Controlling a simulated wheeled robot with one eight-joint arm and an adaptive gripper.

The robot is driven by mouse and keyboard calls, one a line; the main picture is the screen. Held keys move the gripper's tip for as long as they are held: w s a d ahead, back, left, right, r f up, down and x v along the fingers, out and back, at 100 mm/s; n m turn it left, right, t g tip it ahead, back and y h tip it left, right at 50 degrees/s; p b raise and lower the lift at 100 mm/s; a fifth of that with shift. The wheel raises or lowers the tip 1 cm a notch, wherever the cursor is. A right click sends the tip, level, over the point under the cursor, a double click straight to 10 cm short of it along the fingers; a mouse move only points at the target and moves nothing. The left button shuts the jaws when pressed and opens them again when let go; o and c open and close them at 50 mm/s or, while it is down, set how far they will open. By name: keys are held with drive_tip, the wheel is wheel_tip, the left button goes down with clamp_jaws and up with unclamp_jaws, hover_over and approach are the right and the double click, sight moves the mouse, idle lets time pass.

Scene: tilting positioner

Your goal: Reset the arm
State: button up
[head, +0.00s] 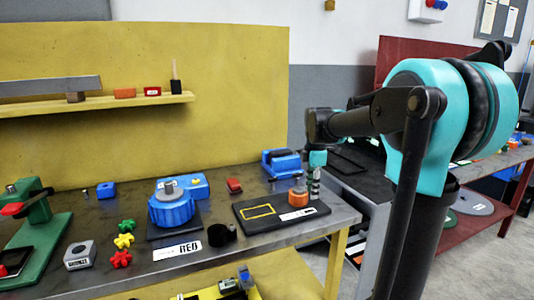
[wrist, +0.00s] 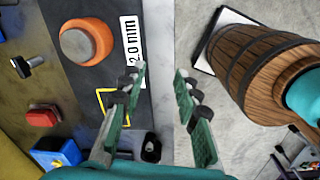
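My gripper (head: 314,190) hangs pointing down over the front right part of the workbench, close to an orange round part (head: 298,194) on a black plate. In the wrist view my gripper (wrist: 160,76) has its two green-padded fingers spread apart, with nothing between them. The orange part with its pale top (wrist: 88,42) lies left of the fingers. The black plate (wrist: 72,12) carries a yellow outline and a "2.0 mm" label. My arm stretches from the right side of the head view, bent at the turquoise joint.
A blue positioner (head: 171,211) stands mid-bench (head: 222,252), with yellow, green and red star-shaped parts to its left. A blue device (head: 281,163) is behind the plate. A yellow panel (head: 200,60) backs the bench. A wooden barrel (wrist: 246,62) is at right in the wrist view.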

drive_tip(key=s+d+f+m+t, duration=0.1)
drive_tip(key=s+f+m, duration=0.8)
drive_tip(key=s, duration=0.2)
drive_tip(key=s+d+f+m+t, duration=0.2)
drive_tip(key=s+f+m, duration=0.8)
drive_tip(key=s, duration=0.1)
drive_tip(key=shift+s+d+f+t, duration=0.2)
drive_tip(key=shift+s+d+t, duration=0.05)
drive_tip(key=shift+s+t, duration=0.05)
